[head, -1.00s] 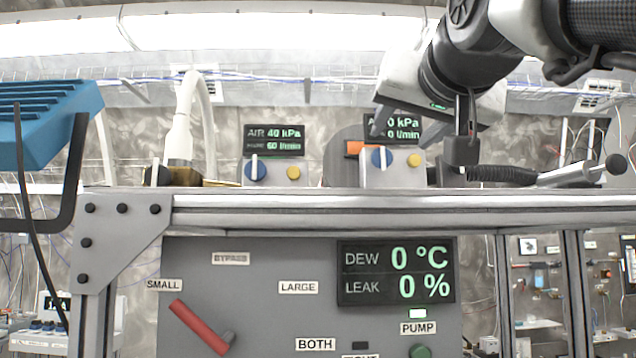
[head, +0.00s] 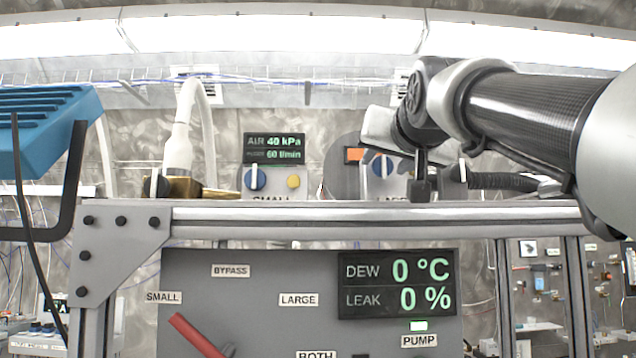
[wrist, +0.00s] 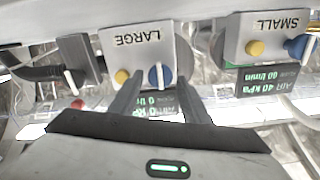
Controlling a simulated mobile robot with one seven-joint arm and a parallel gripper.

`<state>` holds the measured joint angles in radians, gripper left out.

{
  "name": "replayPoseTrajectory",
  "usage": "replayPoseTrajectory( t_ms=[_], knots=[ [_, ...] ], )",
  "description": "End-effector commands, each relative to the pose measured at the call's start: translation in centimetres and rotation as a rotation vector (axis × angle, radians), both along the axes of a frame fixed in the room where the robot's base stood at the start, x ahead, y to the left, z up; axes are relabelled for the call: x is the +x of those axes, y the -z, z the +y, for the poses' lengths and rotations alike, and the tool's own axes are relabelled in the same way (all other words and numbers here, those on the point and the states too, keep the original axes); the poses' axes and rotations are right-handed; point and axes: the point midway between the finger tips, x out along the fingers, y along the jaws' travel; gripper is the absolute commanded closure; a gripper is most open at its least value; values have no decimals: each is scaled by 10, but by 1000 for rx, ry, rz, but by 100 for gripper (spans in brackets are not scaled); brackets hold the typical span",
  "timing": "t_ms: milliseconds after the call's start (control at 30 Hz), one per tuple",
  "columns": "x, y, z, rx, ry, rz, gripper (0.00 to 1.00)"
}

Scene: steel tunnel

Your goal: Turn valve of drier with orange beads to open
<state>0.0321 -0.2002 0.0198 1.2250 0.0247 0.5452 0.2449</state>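A grey box labelled LARGE (wrist: 143,45) shows upside down in the wrist view. It carries a blue knob (wrist: 160,75) with a white bar and a yellow button (wrist: 122,77). In the head view its blue knob (head: 382,165) is partly covered by my arm, and its display is hidden. An orange patch (head: 355,154) shows beside it; single beads cannot be made out. My gripper (wrist: 158,82) is open and empty, with its two fingers either side of the blue knob in the picture. Contact cannot be told.
The SMALL box with its blue knob (head: 255,177) stands left on the frame. A brass fitting with a white hose (head: 180,145) is beside it. A dark block with a white lever (wrist: 75,80) sits beside the LARGE box. A panel with a red handle (head: 196,336) is below.

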Motion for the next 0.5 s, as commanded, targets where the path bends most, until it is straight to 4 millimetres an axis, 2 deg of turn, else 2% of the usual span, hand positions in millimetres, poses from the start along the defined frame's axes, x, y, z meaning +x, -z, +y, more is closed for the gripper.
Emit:
replayPoseTrajectory(
  t_ms=[33,200,500],
  knots=[
    [0,0,0,0,0,0,66],
    [0,0,0,0,0,0,92],
    [0,0,0,-38,-1,1,92]
  ],
)
